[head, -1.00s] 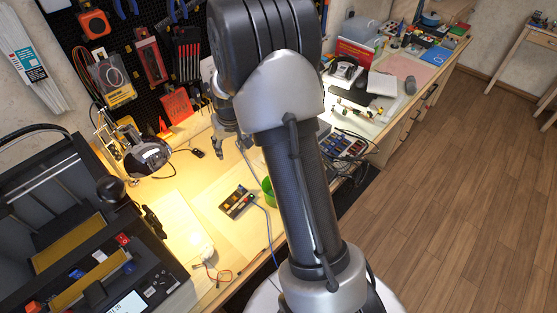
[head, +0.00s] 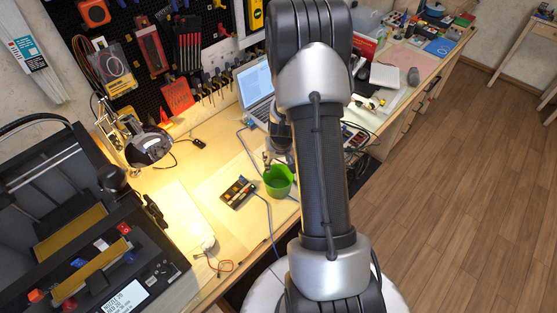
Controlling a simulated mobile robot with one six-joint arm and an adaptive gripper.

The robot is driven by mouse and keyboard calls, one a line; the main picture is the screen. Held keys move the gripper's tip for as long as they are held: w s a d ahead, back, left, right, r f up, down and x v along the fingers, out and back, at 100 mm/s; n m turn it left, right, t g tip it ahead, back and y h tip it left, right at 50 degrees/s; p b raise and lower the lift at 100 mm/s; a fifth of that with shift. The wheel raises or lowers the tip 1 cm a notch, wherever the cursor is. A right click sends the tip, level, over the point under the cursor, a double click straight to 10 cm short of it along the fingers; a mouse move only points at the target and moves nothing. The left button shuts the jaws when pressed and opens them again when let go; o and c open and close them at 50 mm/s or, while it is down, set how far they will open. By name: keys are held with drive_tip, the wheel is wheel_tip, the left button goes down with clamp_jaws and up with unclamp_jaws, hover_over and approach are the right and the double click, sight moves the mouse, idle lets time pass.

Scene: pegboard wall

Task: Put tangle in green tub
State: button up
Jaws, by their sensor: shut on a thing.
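The green tub (head: 278,183) stands upright on the workbench, partly behind my arm's right-hand links. My gripper (head: 267,160) is at the tub's back left rim, pointing down, and appears over or just beside the opening. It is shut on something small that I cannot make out. I cannot tell whether the held thing is the tangle. The tub's inside is mostly hidden. A few thin red and dark wires (head: 221,265) lie loose on the bench front, left of the tub.
A dark parts tray (head: 239,192) sits just left of the tub, with a blue cable (head: 268,217) between. A laptop (head: 257,88) stands behind. A desk lamp (head: 146,147) and a black machine (head: 80,230) are on the left. Bench between lamp and tray is fairly clear.

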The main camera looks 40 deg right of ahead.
wheel_tip(320, 180, down, 7)
drive_tip(key=b, duration=0.5)
drive_tip(key=shift+f+b, duration=0.2)
drive_tip(key=shift+b, duration=0.15)
drive_tip(key=o, duration=0.8)
wheel_tip(320, 180, up, 7)
drive_tip(key=p, duration=0.6)
drive_tip(key=shift+r, duration=0.15)
